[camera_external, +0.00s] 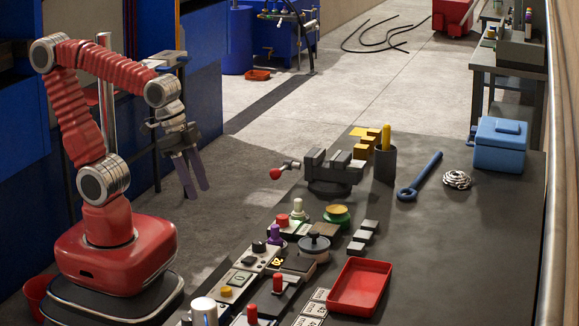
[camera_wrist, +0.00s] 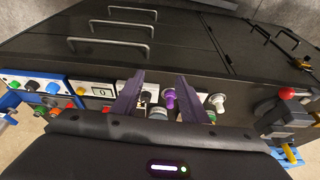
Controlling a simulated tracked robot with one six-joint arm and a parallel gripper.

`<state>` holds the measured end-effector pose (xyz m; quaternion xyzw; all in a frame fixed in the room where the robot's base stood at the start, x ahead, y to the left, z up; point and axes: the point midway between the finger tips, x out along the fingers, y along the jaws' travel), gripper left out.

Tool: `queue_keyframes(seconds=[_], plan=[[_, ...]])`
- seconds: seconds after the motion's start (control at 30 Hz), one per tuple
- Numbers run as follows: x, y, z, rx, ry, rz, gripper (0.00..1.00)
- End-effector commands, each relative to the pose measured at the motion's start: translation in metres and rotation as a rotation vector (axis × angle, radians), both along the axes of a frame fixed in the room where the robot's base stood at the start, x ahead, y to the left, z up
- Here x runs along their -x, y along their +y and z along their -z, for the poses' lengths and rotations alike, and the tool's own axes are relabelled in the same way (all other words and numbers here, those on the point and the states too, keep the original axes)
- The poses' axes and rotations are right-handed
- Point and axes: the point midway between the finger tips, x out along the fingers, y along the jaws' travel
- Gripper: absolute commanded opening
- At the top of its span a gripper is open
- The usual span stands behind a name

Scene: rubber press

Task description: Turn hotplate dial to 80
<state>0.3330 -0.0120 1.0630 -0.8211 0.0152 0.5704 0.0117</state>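A white control box with a small display (camera_external: 240,280) stands on the near part of the bench. It has a yellow knob (camera_external: 226,292) and a black dial (camera_external: 258,247). In the wrist view the display (camera_wrist: 101,92) reads 0, with the yellow knob (camera_wrist: 80,91) left of it; I cannot tell for certain which knob is the hotplate dial. My gripper (camera_external: 198,190) hangs left of the bench, apart from the box, fingers pointing down. In the wrist view its purple fingers (camera_wrist: 160,77) are apart with nothing held between them. The dial's scale is too small to read.
The floor between my base and the bench is clear.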

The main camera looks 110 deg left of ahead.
Motion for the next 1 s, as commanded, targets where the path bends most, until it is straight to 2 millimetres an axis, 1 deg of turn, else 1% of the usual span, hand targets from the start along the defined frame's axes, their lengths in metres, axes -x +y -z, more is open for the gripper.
queue_keyframes(seconds=[0.03, 0.07, 0.47, 0.77, 1.0], plan=[[-0.008, -0.002, 0.001, -0.001, 0.018, 0.003, 0.44], [-0.012, -0.003, 0.000, -0.001, 0.028, 0.003, 0.46], [-0.076, -0.017, -0.002, 0.008, 0.150, -0.052, 0.46], [-0.127, -0.029, 0.000, 0.016, 0.244, -0.152, 0.46], [-0.166, -0.038, 0.000, 0.019, 0.306, -0.267, 0.46]])
